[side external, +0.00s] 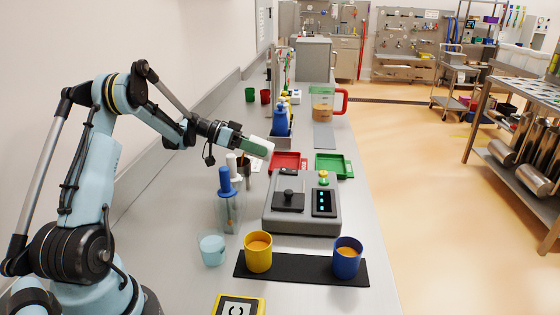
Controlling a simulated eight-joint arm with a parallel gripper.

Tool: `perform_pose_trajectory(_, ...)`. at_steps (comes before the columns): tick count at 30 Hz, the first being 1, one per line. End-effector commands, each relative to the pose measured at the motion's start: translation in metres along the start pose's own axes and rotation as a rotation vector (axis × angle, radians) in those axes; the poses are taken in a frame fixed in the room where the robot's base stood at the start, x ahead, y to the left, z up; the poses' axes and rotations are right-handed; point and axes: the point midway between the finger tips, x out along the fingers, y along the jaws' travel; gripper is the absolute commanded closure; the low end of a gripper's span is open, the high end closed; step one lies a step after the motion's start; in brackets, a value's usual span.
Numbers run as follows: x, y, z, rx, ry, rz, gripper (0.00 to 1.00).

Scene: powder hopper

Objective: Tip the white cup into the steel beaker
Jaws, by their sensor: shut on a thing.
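The white cup (268,148) is at the end of my arm, in the grip of my gripper (254,145). My gripper is shut on it, and its green fingers hide part of the cup. The cup is held above the bench and looks tilted; its mouth and contents cannot be made out. A small steel-coloured vessel with something brown at its top, seemingly the steel beaker (244,172), stands just below and left of the cup. It is partly hidden by a white-topped bottle beside it.
Blue-topped bottles (226,183) stand close in front of the beaker. A grey machine (302,205), a red tray (288,162) and a green tray (331,166) are to the right. Yellow (258,255) and blue (347,261) cups stand on a black mat in front.

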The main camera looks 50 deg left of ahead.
Motion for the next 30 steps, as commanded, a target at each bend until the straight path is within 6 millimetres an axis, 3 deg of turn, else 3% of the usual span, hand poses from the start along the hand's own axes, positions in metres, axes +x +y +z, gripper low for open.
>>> perform_pose_trajectory(30,-0.0075,-0.0003,-0.0013,0.0,0.104,0.042,0.7)
